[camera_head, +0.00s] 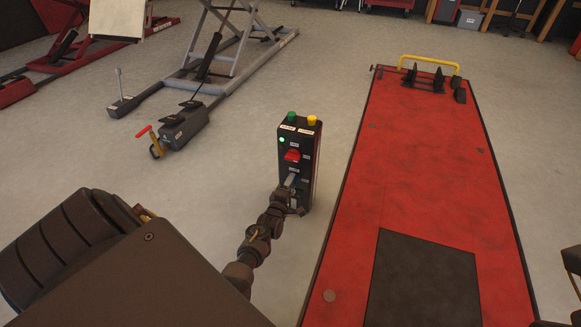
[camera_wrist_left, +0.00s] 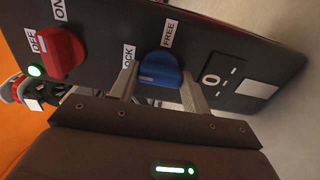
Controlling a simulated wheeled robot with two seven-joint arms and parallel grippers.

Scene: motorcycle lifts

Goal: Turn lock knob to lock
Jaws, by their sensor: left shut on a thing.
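The dark control box (camera_head: 297,150) stands upright left of the red lift platform in the head view. Its blue lock knob (camera_wrist_left: 160,68) is in the middle of the wrist view, between the LOCK label (camera_wrist_left: 129,57) on its left and the FREE label (camera_wrist_left: 168,33) above it. A pale mark shows on the knob's lower-left side. My left gripper (camera_wrist_left: 160,84) is shut on the blue knob, one finger on each side. In the head view the left gripper (camera_head: 290,186) covers much of the knob. My right gripper is not in view.
A red ON/OFF knob (camera_wrist_left: 60,52) sits beside the blue one. Green (camera_head: 292,117) and yellow (camera_head: 312,120) buttons top the box. The red lift platform (camera_head: 440,180) lies close on the right. Open floor (camera_head: 230,130) is to the left.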

